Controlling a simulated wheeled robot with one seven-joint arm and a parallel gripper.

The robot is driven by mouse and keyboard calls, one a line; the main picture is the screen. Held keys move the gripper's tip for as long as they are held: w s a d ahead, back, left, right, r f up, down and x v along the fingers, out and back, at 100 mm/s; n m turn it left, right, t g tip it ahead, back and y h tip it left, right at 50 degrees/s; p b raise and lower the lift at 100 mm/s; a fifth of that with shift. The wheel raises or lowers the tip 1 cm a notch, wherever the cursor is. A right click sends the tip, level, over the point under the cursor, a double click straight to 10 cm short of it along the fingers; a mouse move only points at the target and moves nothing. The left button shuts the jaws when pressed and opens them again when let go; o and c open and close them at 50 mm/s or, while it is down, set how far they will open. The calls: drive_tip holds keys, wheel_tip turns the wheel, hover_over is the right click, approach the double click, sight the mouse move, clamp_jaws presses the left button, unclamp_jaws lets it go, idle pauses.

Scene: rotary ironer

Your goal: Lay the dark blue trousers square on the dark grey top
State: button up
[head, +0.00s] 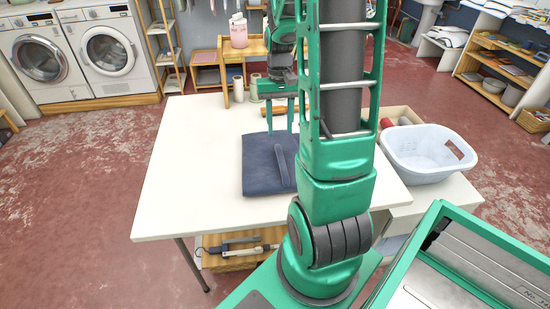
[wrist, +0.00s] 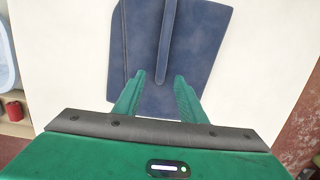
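The dark blue trousers (head: 258,170) lie folded into a flat, roughly rectangular bundle on the white table, partly hidden behind my arm. In the wrist view the trousers (wrist: 205,45) show a raised, narrow ridge running down their middle. My gripper (head: 280,130) points down at the far part of the trousers. In the wrist view my gripper (wrist: 160,76) is open, its two fingers apart on either side of the ridge's line, with nothing held between them. I cannot tell whether the fingertips touch the cloth. I cannot make out a dark grey top in either view.
The white table (head: 185,185) has clear room left of the trousers. A white laundry basket (head: 428,150) stands to the right. A wooden rack (head: 240,50) with rolls is behind the table. A green-framed grey panel (head: 480,265) is at the lower right.

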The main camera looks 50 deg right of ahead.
sight(279, 150)
drive_tip(key=shift+s+a+f, duration=0.1)
drive_tip(key=shift+a+f, duration=0.05)
drive_tip(key=shift+f, duration=1.1)
drive_tip(key=shift+s+a+f, duration=0.1)
drive_tip(key=shift+a+f, duration=0.1)
drive_tip(key=shift+f, duration=1.1)
drive_tip(key=shift+s+a+f, duration=0.1)
drive_tip(key=shift+a+f, duration=0.05)
drive_tip(key=shift+f, duration=1.1)
drive_tip(key=shift+c, duration=0.7)
clamp_jaws()
